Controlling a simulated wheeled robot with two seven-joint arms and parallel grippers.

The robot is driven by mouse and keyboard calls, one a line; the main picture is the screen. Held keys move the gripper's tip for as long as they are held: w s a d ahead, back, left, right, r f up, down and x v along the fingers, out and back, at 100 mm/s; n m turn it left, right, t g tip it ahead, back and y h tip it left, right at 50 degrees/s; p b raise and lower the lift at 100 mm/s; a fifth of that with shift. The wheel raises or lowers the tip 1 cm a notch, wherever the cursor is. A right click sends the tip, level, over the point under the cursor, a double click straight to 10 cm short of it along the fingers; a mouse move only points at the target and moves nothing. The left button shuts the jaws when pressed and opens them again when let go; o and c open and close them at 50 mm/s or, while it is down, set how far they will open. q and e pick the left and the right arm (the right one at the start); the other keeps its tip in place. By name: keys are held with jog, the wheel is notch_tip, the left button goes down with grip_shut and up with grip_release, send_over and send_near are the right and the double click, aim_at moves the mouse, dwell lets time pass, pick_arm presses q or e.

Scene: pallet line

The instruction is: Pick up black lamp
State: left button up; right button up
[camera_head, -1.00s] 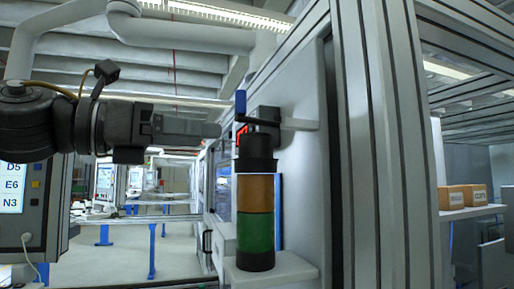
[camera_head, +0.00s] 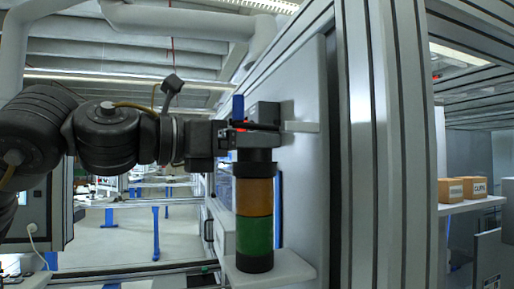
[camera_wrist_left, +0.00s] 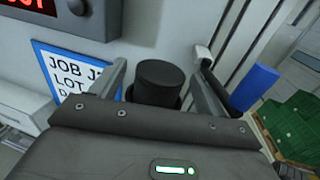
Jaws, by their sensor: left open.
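The black lamp (camera_head: 256,163) is the dark cylinder on top of a signal tower. An orange lamp (camera_head: 254,196) and a green lamp (camera_head: 254,234) sit below it. In the left wrist view the round top of the black lamp (camera_wrist_left: 158,76) shows between the two fingers. My left gripper (camera_head: 245,138) comes in level from the left, at the top of the tower. Its fingers are open, one on each side of the black lamp in the left wrist view (camera_wrist_left: 160,88). I cannot tell whether they touch it. My right gripper is not in view.
The tower stands on a light shelf (camera_head: 270,270) beside a grey panel (camera_head: 305,170). A blue part (camera_head: 238,107) stands close behind the gripper's tip. A framed job sheet (camera_wrist_left: 70,78) is on the panel. Cardboard boxes (camera_head: 462,189) sit on a shelf at right.

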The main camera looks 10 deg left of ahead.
pick_arm(q)
jog(key=shift+s+a, duration=0.2)
jog(key=shift+a, duration=0.05)
jog(key=shift+c, duration=0.7)
jog(key=shift+d, duration=0.1)
jog(key=c, duration=0.9)
jog(key=shift+r, duration=0.1)
jog(key=shift+c, duration=0.2)
jog(key=shift+w+r, duration=0.1)
jog(key=shift+r, duration=0.3)
notch_tip(320, 180, up, 8)
jog(key=shift+f+b, duration=0.2)
jog(key=shift+b, duration=0.6)
jog(key=shift+r, duration=0.85)
